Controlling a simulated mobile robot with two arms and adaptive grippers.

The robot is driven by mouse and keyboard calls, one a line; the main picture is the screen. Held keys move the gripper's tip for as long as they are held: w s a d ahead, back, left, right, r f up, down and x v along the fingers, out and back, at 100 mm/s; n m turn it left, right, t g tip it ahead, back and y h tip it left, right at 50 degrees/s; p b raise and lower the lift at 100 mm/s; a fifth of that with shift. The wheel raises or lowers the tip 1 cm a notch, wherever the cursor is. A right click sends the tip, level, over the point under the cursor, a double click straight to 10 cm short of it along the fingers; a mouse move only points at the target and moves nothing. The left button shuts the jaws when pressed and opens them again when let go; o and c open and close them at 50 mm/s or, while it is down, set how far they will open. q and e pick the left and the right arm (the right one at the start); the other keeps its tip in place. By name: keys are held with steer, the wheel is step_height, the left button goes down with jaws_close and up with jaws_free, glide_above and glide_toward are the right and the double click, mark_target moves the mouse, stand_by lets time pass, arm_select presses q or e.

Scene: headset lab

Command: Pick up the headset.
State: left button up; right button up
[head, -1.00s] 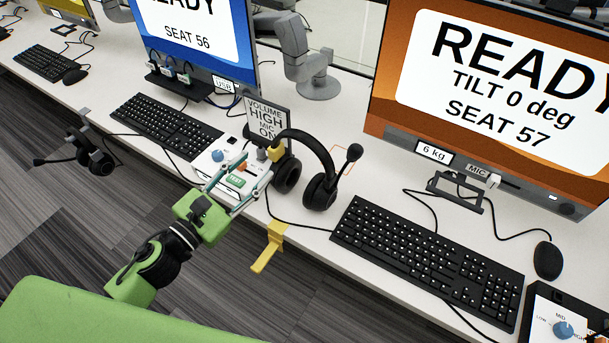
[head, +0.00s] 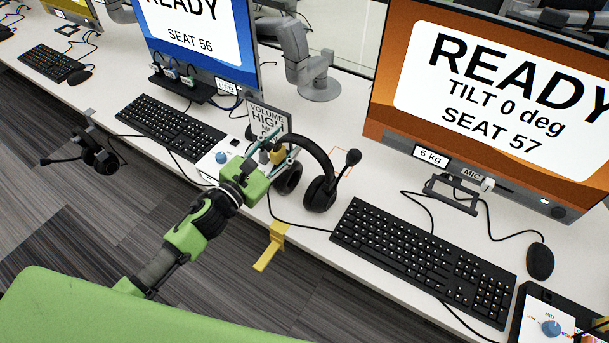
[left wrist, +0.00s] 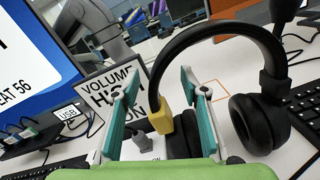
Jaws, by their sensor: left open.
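The black headset (head: 320,192) stands on the white desk with its band arching up and its boom microphone pointing up to the right. In the left wrist view its band (left wrist: 222,32) arches from a yellow piece (left wrist: 162,121) over to the right ear cup (left wrist: 258,122). My left gripper (head: 274,148) is open beside the headset's left side. In the left wrist view its teal fingers (left wrist: 158,95) stand on either side of the yellow piece and the band's left end. I cannot tell whether they touch it. The left ear cup is partly hidden. My right gripper is not in view.
A sign reading volume high (head: 268,115) stands close behind the gripper. A control box (head: 213,163) lies partly under my left arm. A keyboard (head: 424,262) lies right of the headset. A yellow hook (head: 270,246) juts from the desk's front edge. Another headset (head: 95,150) hangs at the left.

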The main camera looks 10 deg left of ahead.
arm_select(q)
steer(key=shift+w+d, duration=0.25)
steer(key=shift+w, duration=0.3)
jaws_close()
steer(key=shift+r, duration=0.1)
